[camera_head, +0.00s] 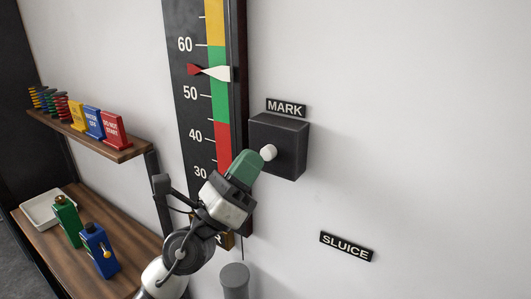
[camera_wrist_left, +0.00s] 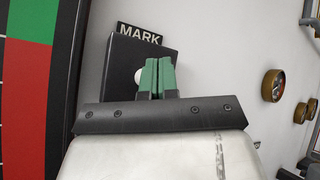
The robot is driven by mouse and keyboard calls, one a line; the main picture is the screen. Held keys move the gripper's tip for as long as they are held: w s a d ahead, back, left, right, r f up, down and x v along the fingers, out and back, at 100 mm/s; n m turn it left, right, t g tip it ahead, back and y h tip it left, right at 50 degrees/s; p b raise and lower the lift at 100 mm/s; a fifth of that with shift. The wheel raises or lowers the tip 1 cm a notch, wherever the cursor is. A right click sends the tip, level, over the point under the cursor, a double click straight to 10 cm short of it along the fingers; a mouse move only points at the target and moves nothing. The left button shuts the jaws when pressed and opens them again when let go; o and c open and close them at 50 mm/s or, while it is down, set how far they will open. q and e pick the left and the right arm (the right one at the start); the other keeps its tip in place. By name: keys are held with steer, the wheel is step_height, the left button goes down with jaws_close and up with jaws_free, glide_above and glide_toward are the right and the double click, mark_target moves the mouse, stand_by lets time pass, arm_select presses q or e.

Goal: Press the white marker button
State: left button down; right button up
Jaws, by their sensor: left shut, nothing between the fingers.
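The white marker button (camera_head: 268,152) sticks out from the front of a dark box (camera_head: 291,140) on the wall, under a MARK label (camera_head: 286,107). My left gripper (camera_head: 247,165) is shut and empty, its green fingertips just left of and below the button in the head view. In the left wrist view the shut green fingers (camera_wrist_left: 157,75) stand before the dark box (camera_wrist_left: 130,60). They partly hide the white button (camera_wrist_left: 139,76), which shows at their left edge. I cannot tell whether the fingers touch the button. My right gripper is out of view.
A tall scale (camera_head: 200,90) with coloured bands and red and white pointers hangs left of the box. A SLUICE label (camera_head: 346,246) is lower right. Shelves at left hold coloured cards (camera_head: 92,122), a white tray (camera_head: 45,208) and green and blue blocks. Wall right of the box is clear.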

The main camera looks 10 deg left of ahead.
arm_select(q)
steer(key=s, duration=0.1)
steer(key=s+a, duration=0.1)
steer(key=s, duration=0.1)
steer(key=s+p, duration=0.1)
steer(key=shift+s+a, duration=0.35)
steer(key=shift+a+f+n, duration=0.1)
steer(key=shift+n, duration=0.2)
stand_by(0.4)
